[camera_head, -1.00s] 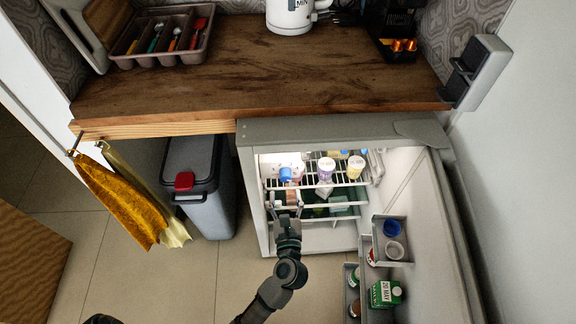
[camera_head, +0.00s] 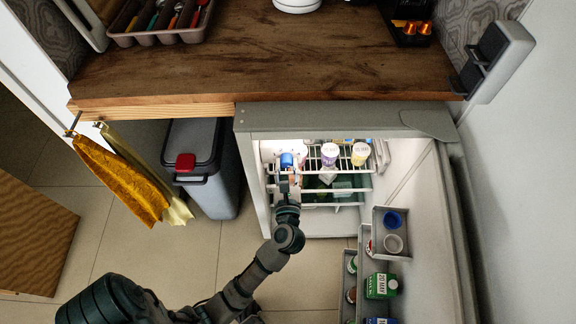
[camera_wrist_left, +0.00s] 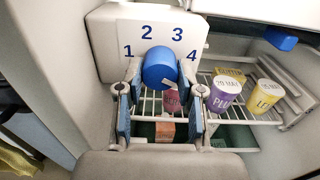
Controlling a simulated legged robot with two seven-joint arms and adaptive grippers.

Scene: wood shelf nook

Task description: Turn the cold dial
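The cold dial is a round blue knob (camera_wrist_left: 160,68) on a white panel (camera_wrist_left: 118,36) numbered 1 to 4, inside the open fridge. A small pale mark shows on its lower face, toward the lower right. In the head view the blue dial (camera_head: 287,160) is at the upper left of the fridge interior. My left gripper (camera_head: 288,177) is inside the fridge just in front of the dial. In the wrist view its two fingers are apart, one on each side of the dial's lower part; I cannot tell whether they touch it. My right gripper is not in view.
The fridge wall (camera_head: 254,190) is close to the left, and the open door (camera_head: 425,235) with its bins is to the right. Labelled purple (camera_head: 329,153) and yellow (camera_head: 360,153) tubs stand on the wire shelf. The wooden counter (camera_head: 270,60) is above, and a grey bin (camera_head: 208,170) stands left.

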